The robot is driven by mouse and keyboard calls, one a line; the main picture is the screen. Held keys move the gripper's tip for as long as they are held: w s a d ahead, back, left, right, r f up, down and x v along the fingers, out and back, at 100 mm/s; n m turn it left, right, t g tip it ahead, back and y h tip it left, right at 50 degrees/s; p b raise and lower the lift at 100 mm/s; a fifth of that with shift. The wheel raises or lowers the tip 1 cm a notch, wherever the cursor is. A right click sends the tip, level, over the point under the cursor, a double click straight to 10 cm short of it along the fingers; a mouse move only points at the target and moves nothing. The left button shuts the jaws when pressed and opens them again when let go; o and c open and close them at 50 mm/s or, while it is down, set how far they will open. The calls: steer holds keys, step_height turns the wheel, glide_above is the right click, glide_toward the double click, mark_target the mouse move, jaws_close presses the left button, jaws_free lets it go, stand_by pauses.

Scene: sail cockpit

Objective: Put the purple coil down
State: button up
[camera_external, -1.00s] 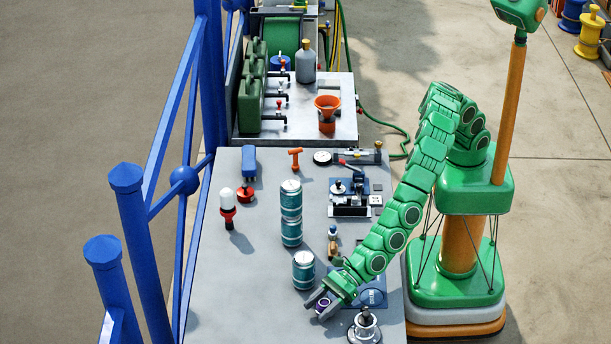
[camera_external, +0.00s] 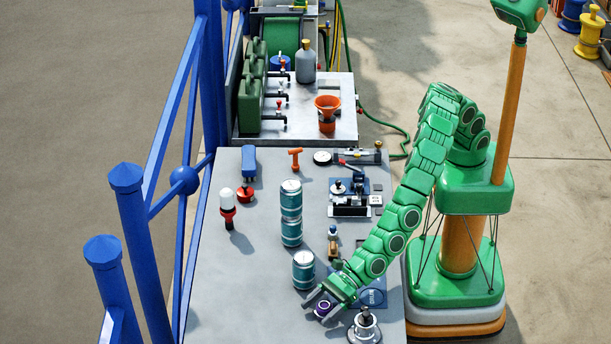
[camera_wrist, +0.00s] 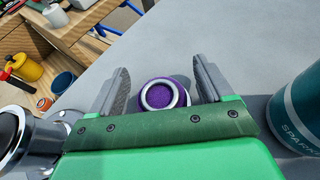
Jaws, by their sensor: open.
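The purple coil (camera_wrist: 159,97) shows in the wrist view between my two fingers, with a pale ring on its top. A gap shows on each side of it, and its near part is hidden by my gripper. In the external view the coil (camera_external: 323,308) is on the grey table near its front right corner. My gripper (camera_external: 320,301) is open around it, low over the table. In the wrist view my gripper (camera_wrist: 163,90) has both fingers spread, one on each side of the coil.
A teal can (camera_external: 303,270) stands close behind my gripper, and a stack of teal cans (camera_external: 291,212) stands farther back. A metal winch-like part (camera_external: 365,327) is close to the right. The table (camera_external: 235,300) is clear to the left.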

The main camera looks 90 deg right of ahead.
mark_target(324, 304)
steer(key=shift+s+r, duration=0.1)
steer(key=shift+r, duration=0.1)
steer(key=shift+v, duration=0.85)
steer(key=shift+s+d+r, duration=0.25)
steer(key=shift+s+d, duration=0.1)
steer(key=shift+d, duration=0.15)
steer(key=shift+s+d+r, duration=0.25)
steer(key=shift+s+r, duration=0.1)
steer(key=shift+s, duration=0.15)
steer(key=shift+s+d+r, duration=0.15)
steer(key=shift+s+d, duration=0.4)
steer(key=shift+d, duration=0.05)
steer(key=shift+s+d+r, duration=0.25)
steer(key=shift+s+r, duration=0.1)
steer(key=shift+s, duration=0.25)
steer(key=shift+v, duration=0.9)
steer(key=shift+s+d+r, duration=0.1)
steer(key=shift+s+d, duration=0.15)
steer(key=shift+v, duration=0.95)
